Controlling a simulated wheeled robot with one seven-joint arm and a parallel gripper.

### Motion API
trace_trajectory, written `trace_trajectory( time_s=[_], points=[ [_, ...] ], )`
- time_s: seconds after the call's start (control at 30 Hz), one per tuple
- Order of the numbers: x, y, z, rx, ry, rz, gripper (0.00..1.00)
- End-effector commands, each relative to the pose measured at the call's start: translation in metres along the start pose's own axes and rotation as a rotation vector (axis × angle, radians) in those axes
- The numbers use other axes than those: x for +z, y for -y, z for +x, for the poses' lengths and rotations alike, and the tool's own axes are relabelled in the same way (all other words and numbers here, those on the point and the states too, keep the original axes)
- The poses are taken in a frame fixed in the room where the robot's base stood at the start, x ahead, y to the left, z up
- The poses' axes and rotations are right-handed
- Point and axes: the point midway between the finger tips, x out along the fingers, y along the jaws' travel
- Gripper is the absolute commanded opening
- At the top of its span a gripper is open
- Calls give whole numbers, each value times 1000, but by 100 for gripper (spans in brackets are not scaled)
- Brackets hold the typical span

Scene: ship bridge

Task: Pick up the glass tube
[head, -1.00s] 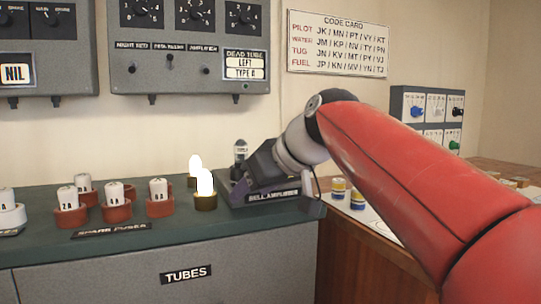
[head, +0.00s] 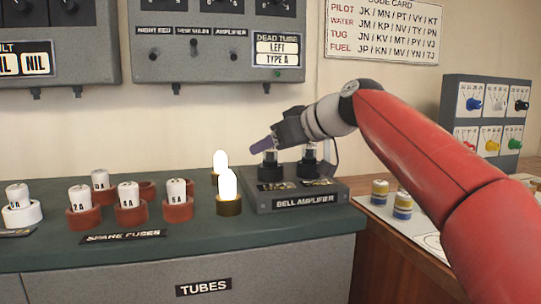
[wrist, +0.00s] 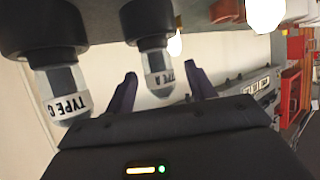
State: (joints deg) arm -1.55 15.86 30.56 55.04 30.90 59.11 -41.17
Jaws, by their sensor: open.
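The bell amplifier (head: 310,203) is a dark box on the green counter with two glass tubes in its sockets. The left glass tube (head: 269,161) stands upright under my gripper (head: 264,142). The right glass tube (head: 310,153) is beside it, partly hidden by my wrist. In the wrist view my gripper (wrist: 160,72) is open, its two purple-grey fingers on either side of the tube marked TYPE A (wrist: 158,75). I cannot tell whether they touch it. The tube marked TYPE C (wrist: 62,92) is outside the fingers, to the left.
Two glowing bulbs (head: 228,186) stand just left of the amplifier. Several spare fuses (head: 130,205) sit in cups farther left. A wall panel (head: 278,52) reads DEAD TUBE, LEFT, TYPE A. Yellow-and-blue cylinders (head: 403,204) stand on the right.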

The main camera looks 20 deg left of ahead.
Motion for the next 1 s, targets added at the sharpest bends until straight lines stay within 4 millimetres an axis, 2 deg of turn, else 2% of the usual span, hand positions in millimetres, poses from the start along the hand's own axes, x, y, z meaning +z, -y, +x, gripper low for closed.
trace_trajectory(
  time_s=[0.1,0.33,0.7,1.0],
  points=[
    [0,0,8,-1,1,0,55],
    [0,0,9,1,0,0,54],
    [0,0,9,1,0,0,7],
    [-5,2,6,1,0,-1,7]
  ],
)
